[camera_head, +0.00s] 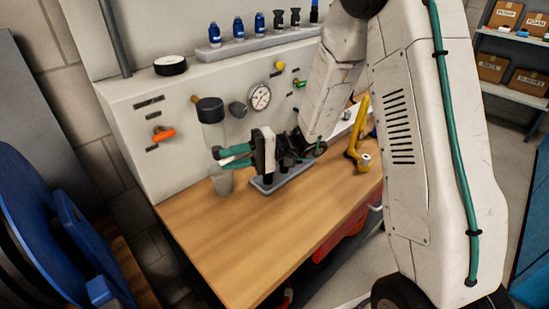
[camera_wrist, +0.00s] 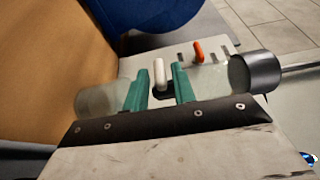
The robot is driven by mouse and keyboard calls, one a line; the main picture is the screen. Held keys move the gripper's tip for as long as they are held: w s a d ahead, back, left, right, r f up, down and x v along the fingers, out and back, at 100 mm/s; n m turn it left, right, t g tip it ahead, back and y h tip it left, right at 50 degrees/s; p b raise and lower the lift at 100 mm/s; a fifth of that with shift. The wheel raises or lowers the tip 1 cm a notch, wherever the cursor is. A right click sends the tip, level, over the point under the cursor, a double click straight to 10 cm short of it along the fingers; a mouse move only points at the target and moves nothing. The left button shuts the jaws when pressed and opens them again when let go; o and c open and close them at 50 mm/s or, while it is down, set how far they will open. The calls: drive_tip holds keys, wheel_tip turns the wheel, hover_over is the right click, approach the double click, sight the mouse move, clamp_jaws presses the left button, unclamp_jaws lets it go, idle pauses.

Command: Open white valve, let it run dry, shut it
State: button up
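The white valve handle (camera_wrist: 159,74) shows between my teal fingertips in the wrist view, with a small gap on each side. In the head view the white handle (camera_head: 236,149) is partly hidden by the fingers. My gripper (camera_head: 218,158) is open around it; its fingers also show in the wrist view (camera_wrist: 161,70). A clear bowl with a dark cap (camera_head: 212,113) is above the handle, and a clear jar (camera_head: 221,181) stands below it on the bench. The bowl also shows in the wrist view (camera_wrist: 208,80). I cannot tell if it holds liquid.
An orange handle (camera_head: 163,134) is on the panel to the left. A gauge (camera_head: 260,96) is at the right of the bowl. A grey tray (camera_head: 262,187) lies under my wrist, and a yellow stand (camera_head: 358,150) is farther right. The front of the wooden bench (camera_head: 235,240) is clear.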

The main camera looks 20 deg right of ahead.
drive_tip(key=shift+w+r, duration=0.1)
drive_tip(key=shift+r, duration=0.05)
drive_tip(key=shift+r+n+h, duration=0.2)
drive_tip(key=shift+n+h, duration=0.1)
drive_tip(key=shift+h, duration=0.4)
drive_tip(key=shift+a+r+n+h, duration=0.15)
drive_tip(key=shift+n+h, duration=0.25)
drive_tip(key=shift+h, duration=0.7)
drive_tip(key=h, duration=0.2)
drive_tip(key=n+t+h, duration=0.1)
drive_tip(key=h, duration=0.3)
drive_tip(key=shift+s+a+r+n+t, duration=0.2)
drive_tip(key=shift+a+r+n+t, duration=0.05)
drive_tip(key=shift+n+t, duration=0.15)
drive_tip(key=shift+d+r+h, duration=0.2)
drive_tip(key=shift+d+h, duration=0.05)
drive_tip(key=shift+h, duration=0.05)
drive_tip(key=v, duration=0.8)
drive_tip(key=s+d+r+m+h, duration=0.1)
drive_tip(key=s+d+h, duration=0.2)
drive_tip(key=s, duration=0.8)
drive_tip(key=s+d+r+m+h, duration=0.1)
drive_tip(key=s+d+h, duration=0.3)
drive_tip(key=s, duration=0.8)
drive_tip(key=shift+d+r+m+g, duration=0.3)
drive_tip(key=shift+d+r, duration=0.35)
drive_tip(key=shift+d, duration=0.65)
